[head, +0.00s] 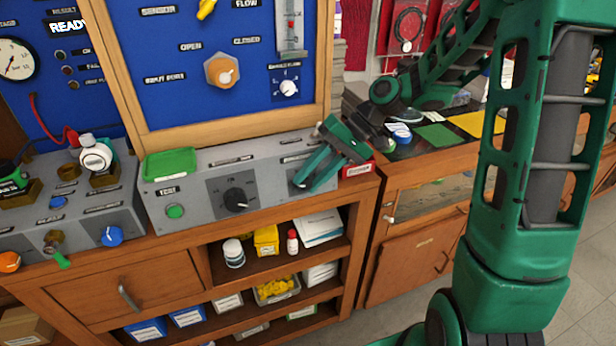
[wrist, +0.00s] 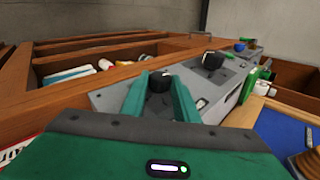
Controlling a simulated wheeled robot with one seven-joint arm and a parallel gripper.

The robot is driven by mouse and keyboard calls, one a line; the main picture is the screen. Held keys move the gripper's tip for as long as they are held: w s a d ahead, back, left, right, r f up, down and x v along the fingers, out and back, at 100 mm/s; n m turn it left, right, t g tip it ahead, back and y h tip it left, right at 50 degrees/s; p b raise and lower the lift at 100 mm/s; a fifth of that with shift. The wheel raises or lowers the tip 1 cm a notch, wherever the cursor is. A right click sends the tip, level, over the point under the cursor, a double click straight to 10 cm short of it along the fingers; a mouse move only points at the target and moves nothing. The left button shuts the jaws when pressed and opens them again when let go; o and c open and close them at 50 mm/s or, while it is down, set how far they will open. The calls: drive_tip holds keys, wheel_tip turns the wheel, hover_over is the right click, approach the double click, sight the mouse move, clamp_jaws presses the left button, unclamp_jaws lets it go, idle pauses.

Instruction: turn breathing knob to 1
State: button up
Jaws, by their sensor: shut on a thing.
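A dark knob (wrist: 158,83) sits on the right part of the grey control box (head: 205,222). My gripper (head: 308,176) reaches down to it from the upper right. In the wrist view, the two green fingers of my gripper (wrist: 160,79) stand on either side of this knob and are shut on it. In the head view the fingers hide the knob. Its pointer and the scale around it cannot be read, and the small labels are too blurred to tell whether it is the breathing knob. A second black knob (head: 236,200) on the box, also in the wrist view (wrist: 213,61), is free.
A green tray (head: 169,163) lies on the box's left end, above a green button (head: 175,210). A blue panel (head: 190,75) in a wooden frame rises behind. A red-and-white block (head: 357,169) lies right of my gripper. Shelves below hold bottles and boxes.

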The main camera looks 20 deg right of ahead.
drive_tip(key=shift+d+f+y, duration=0.1)
drive_tip(key=shift+y, duration=0.4)
drive_tip(key=o, duration=1.1)
drive_tip(key=shift+c, duration=0.2)
drive_tip(key=v, duration=1)
drive_tip(key=shift+d+r, duration=0.25)
drive_tip(key=shift+d, duration=0.05)
